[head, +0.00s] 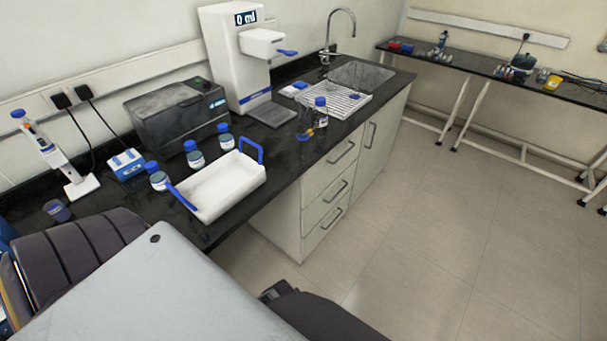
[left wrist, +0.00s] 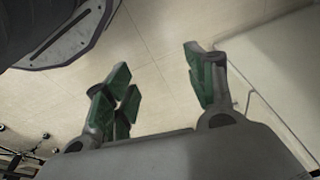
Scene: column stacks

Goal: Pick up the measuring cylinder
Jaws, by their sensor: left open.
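I cannot make out a measuring cylinder for certain. In the head view a small, thin, clear item with a blue and yellowish base (head: 305,130) stands on the dark counter by the drying rack; it is too small to identify. My left gripper (left wrist: 158,72) shows in the left wrist view, with green-padded fingers spread apart and nothing between them. Pale floor or wall surfaces lie beyond it. Neither gripper shows in the head view.
The dark counter (head: 285,165) holds a white tray with blue handles (head: 228,184), several blue-capped bottles, a grey machine (head: 180,112), a white dispenser (head: 232,55), a drying rack (head: 345,103) and a sink (head: 362,74). Open floor (head: 440,215) lies to the right.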

